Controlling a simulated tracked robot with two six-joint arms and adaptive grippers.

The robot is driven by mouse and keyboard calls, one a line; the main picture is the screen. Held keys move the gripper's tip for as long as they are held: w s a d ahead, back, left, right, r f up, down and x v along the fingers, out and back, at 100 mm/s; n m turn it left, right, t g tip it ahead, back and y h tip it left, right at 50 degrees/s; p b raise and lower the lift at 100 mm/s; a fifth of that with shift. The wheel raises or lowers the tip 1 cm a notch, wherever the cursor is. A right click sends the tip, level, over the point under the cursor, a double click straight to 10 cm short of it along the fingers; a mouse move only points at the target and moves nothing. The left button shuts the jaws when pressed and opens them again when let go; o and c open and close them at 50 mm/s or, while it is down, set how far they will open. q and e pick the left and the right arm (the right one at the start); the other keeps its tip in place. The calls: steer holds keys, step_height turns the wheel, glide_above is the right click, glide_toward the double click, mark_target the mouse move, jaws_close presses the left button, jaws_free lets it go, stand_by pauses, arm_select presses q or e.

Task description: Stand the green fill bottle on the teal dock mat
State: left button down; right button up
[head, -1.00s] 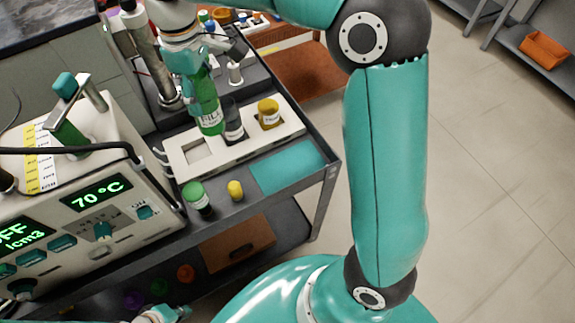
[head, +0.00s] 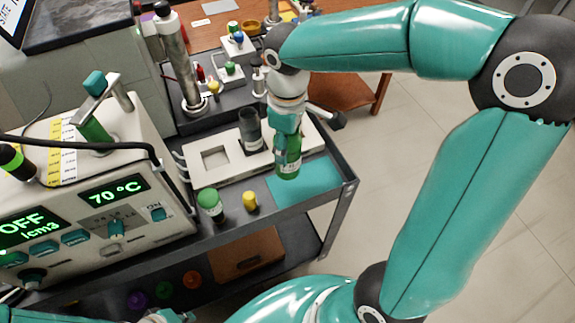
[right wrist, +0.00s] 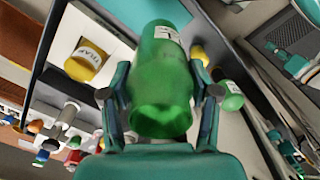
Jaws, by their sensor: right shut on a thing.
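The green fill bottle (head: 288,162) is held roughly upright by my right gripper (head: 286,128) in the head view. It hangs in front of the white rack, over the back left part of the teal dock mat (head: 318,184). I cannot tell the gap below it. In the right wrist view the bottle (right wrist: 160,85) sits between the two fingers of my right gripper (right wrist: 160,98), its label partly showing. The mat is bare where it shows. My left gripper (head: 166,315) is cut off at the bottom edge of the head view; its jaws are unclear.
The white rack (head: 214,183) has an empty square slot and a dark bottle (head: 250,132). A yellow bottle (right wrist: 88,58) shows in the right wrist view. A heater unit (head: 115,210) stands left.

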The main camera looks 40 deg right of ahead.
mark_target(288, 166)
step_height(288, 166, down, 8)
steer(key=shift+f, duration=0.25)
steer(key=shift+f, duration=0.1)
steer(key=o, duration=1.4)
step_height(288, 166, up, 12)
steer(key=shift+r, duration=0.15)
